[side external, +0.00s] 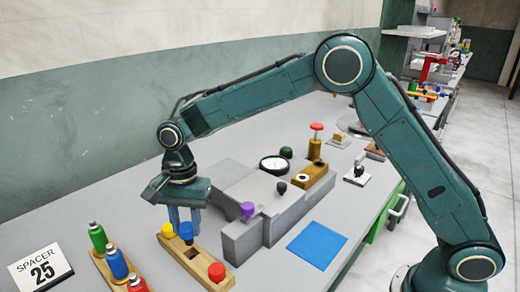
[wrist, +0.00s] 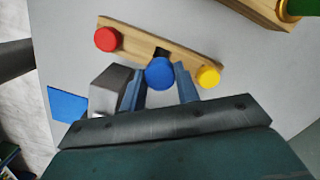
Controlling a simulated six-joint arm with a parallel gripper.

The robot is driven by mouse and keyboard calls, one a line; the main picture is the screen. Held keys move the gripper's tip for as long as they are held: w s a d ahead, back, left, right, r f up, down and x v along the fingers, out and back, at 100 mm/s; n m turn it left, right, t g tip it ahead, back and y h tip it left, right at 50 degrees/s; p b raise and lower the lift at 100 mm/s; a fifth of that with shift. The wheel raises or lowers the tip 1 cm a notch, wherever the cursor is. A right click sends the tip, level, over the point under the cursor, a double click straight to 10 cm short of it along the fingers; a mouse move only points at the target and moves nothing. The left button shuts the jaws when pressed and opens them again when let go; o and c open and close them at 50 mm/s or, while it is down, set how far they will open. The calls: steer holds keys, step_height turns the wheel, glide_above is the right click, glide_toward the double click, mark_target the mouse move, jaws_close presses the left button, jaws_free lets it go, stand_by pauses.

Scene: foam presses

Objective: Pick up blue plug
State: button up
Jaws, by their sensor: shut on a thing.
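The blue plug (wrist: 159,74) is held between the two blue-grey fingers of my gripper (wrist: 158,71) in the wrist view. The fingers are shut on its sides. In the side view the blue plug (side external: 186,230) is at the fingertips, over the wooden rack (side external: 207,262). A dark square hole in the rack shows beside the plug, and the plug appears slightly above it. The plug's lower part is hidden. A yellow plug (side external: 168,230) and a red plug (side external: 217,271) stand at the rack's two ends.
A grey fixture (side external: 240,242) with a purple knob (side external: 247,209) stands close to the rack. A second rack (side external: 104,266) with green, blue and red bottle-like pieces is at left, by a "SPACER 25" sign (side external: 40,270). A blue mat (side external: 316,245) lies at right.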

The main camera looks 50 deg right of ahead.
mark_target(190, 223)
step_height(190, 223, up, 14)
stand_by(0.4)
steer(key=shift+f, duration=0.1)
stand_by(1.1)
steer(key=d+f+m, duration=0.2)
steer(key=d+m, duration=0.1)
steer(key=d, duration=1.7)
steer(key=s+d+f+m, duration=0.1)
steer(key=s+d, duration=0.2)
steer(key=d, duration=0.4)
steer(key=s+d+f+m, duration=0.1)
steer(key=s+d+m, duration=0.1)
steer(key=d, duration=0.6)
steer(key=shift+s+d+t, duration=0.15)
steer(key=shift+s+t, duration=0.25)
steer(key=shift+s, duration=0.4)
steer(key=shift+f, duration=0.1)
steer(key=shift+f, duration=0.15)
